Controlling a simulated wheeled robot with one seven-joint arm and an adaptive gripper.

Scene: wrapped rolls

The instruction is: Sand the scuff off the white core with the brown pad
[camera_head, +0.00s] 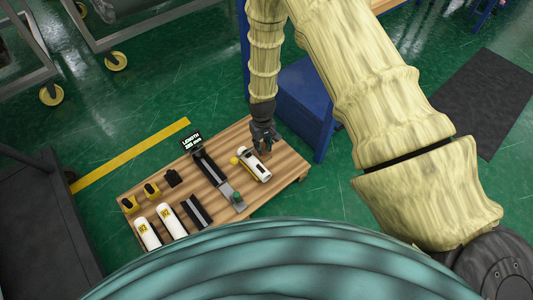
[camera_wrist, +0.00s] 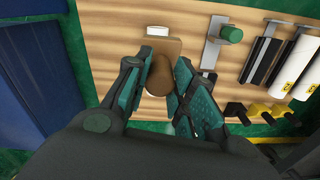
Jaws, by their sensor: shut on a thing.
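My gripper (camera_head: 263,137) is low over the right part of the wooden table. In the wrist view its fingers (camera_wrist: 160,85) are closed around a rounded brown piece. This looks like the grip of the brown pad (camera_wrist: 161,46), whose flat tan-brown block shows just beyond it. The white core (camera_head: 254,165) lies under and beside the gripper, with a dark band along its side and a yellow end. In the wrist view a white end of it (camera_wrist: 155,32) shows past the pad; the rest is hidden. I cannot tell whether the pad touches the core, and the scuff is not visible.
A dark rail (camera_head: 209,167) with a length display (camera_head: 191,142) and a green knob (camera_head: 237,196) stands left of the core. Two white rolls (camera_head: 147,233), yellow-black pieces (camera_head: 152,190) and another dark bar (camera_head: 196,212) lie farther left. A blue cabinet (camera_head: 300,95) stands behind.

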